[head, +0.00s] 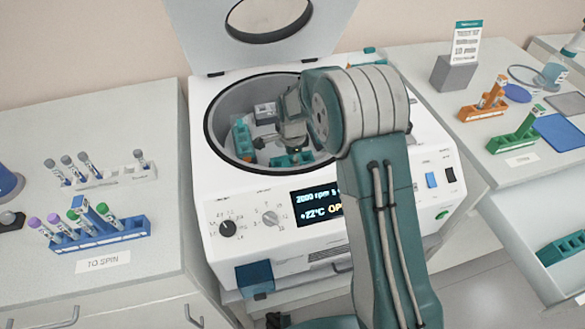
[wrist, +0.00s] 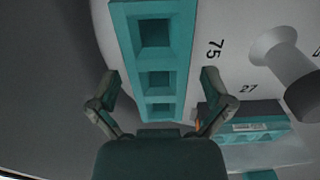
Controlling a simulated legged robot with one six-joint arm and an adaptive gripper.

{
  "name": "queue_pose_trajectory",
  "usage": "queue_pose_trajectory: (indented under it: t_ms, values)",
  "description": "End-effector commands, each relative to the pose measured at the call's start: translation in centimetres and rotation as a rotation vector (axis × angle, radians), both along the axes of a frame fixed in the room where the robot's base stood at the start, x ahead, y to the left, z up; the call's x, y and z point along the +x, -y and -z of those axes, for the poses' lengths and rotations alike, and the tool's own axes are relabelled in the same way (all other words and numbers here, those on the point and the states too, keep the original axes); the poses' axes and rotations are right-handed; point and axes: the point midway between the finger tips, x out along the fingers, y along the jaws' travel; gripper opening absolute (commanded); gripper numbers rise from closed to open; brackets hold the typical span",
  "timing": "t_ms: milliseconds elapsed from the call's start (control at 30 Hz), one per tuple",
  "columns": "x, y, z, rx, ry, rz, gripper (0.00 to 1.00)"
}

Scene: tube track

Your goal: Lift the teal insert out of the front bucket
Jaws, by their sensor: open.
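The white centrifuge (head: 235,200) stands open with its lid raised. In its bowl, a teal insert at the front (head: 305,158) is partly hidden by my gripper (head: 291,142). Another teal insert (head: 242,138) sits at the left of the bowl. In the wrist view a teal insert with square holes (wrist: 154,58) runs lengthwise between the two fingertips of my gripper (wrist: 158,92). The fingers are open, with gaps on both sides, and hold nothing. A second teal insert (wrist: 243,134) sits in a dark bucket at right. Which insert is the front one is unclear there.
The rotor hub (wrist: 290,75) stands at right in the wrist view. A blue rack with tubes (head: 105,235) and a white rack (head: 110,178) are on the left counter. Orange (head: 484,108) and green (head: 514,138) racks are on the right counter, above an open drawer (head: 540,215).

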Motion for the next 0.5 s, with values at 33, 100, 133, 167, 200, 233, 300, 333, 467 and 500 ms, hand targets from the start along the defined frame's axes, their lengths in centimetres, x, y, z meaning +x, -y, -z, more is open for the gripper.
queue_pose_trajectory:
  t_ms: [33, 100, 133, 167, 200, 233, 300, 333, 467, 500]
  values:
    - [0.00, 0.00, 0.00, 0.000, 0.000, 0.000, 1.00]
    - [0.00, 0.00, -0.01, 0.000, 0.000, 0.000, 1.00]
    - [0.00, 0.00, -0.02, 0.000, 0.000, 0.000, 1.00]
    - [0.00, 0.00, -0.02, 0.000, 0.000, 0.000, 0.96]
    - [0.00, 0.00, -0.02, 0.000, 0.000, 0.000, 0.78]
    - [0.01, 0.00, -0.03, 0.000, 0.000, 0.000, 0.64]
    - [0.00, 0.00, -0.03, 0.000, 0.000, 0.000, 0.33]
    - [0.01, 0.00, -0.03, 0.000, 0.000, 0.000, 0.20]
    - [0.01, 0.00, 0.01, 0.000, -0.001, 0.000, 0.19]
    - [0.02, 0.00, 0.00, 0.000, -0.001, 0.000, 0.19]
